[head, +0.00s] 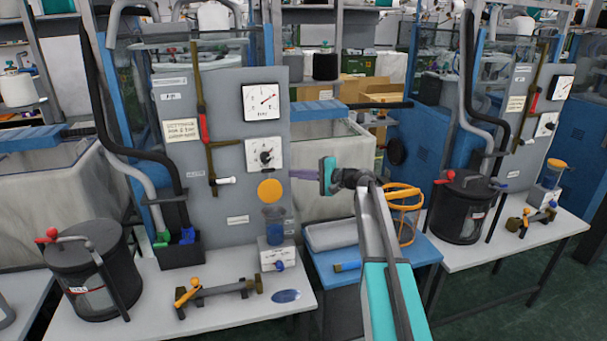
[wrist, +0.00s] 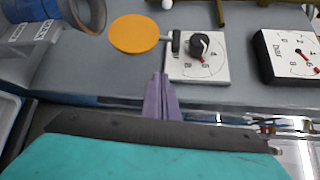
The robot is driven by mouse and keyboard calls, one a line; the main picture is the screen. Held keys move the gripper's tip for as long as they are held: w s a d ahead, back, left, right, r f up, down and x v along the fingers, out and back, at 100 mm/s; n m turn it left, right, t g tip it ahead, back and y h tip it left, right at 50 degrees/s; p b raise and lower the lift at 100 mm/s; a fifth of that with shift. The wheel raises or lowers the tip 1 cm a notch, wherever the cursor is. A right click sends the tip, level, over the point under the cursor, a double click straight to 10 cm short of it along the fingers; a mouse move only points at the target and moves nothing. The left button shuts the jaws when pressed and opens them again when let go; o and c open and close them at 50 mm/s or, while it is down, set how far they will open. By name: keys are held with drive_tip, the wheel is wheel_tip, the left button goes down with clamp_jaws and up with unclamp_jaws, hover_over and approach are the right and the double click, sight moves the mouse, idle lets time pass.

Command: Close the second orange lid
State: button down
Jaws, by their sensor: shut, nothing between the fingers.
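One round orange lid (head: 270,190) stands upright and open against the grey panel, above a blue-tinted cup (head: 274,222) on a white box. The wrist view shows this lid (wrist: 134,34) face-on, with the blue cup (wrist: 80,12) at the upper left. Another orange lid (head: 558,164) is at the right station, above a similar small cup; its exact tilt is too small to tell. My gripper (head: 293,172) is to the right of the near lid, its purple fingers pointing at the panel. In the wrist view the fingers (wrist: 158,78) are together and empty, apart from the lid.
A dial knob (head: 264,154) and a pressure gauge (head: 261,101) are on the panel close to my gripper. An orange wire basket (head: 403,202) stands on the blue table beside my arm. Black drums (head: 92,268) (head: 462,208) stand on the white benches.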

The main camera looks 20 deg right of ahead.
sight(270, 186)
drive_tip(key=shift+w+a+p, duration=0.1)
drive_tip(key=shift+a+p, duration=0.9)
drive_tip(key=shift+a, duration=2.1)
